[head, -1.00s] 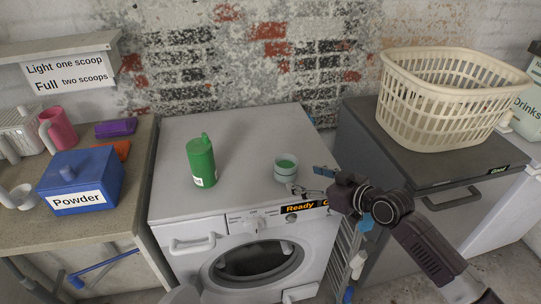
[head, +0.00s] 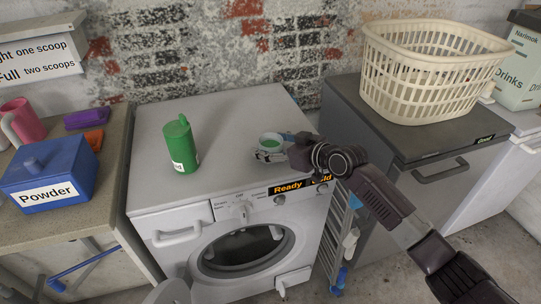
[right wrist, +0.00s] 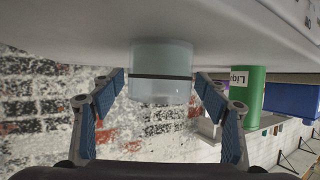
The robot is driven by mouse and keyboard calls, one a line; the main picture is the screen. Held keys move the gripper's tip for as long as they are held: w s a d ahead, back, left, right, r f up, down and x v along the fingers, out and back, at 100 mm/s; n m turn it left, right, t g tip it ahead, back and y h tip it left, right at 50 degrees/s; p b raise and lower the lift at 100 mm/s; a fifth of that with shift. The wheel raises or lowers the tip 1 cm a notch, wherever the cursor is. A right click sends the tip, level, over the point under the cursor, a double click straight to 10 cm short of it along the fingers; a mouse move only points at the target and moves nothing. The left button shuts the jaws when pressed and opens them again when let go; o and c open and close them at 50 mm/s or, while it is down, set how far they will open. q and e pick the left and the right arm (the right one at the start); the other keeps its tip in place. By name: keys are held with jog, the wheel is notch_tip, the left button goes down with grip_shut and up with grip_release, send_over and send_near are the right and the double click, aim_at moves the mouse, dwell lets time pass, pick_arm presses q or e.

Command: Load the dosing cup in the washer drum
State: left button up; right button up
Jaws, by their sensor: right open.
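My right gripper (head: 272,150) reaches in from the right at the cup. In the right wrist view its blue-padded fingers (right wrist: 160,84) are open on either side of the cup, with gaps visible. The washer drum (head: 243,251) shows dark through the round front opening. My left gripper is not in view.
A green bottle (head: 181,145) stands left of the cup. A blue powder box (head: 50,175) is on the left counter. A cream laundry basket (head: 425,75) sits on the dark cabinet (head: 405,138) at right. A drying rack (head: 341,225) fills the gap beside the washer.

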jog(key=shift+r, duration=0.1)
jog(key=c, duration=1.3)
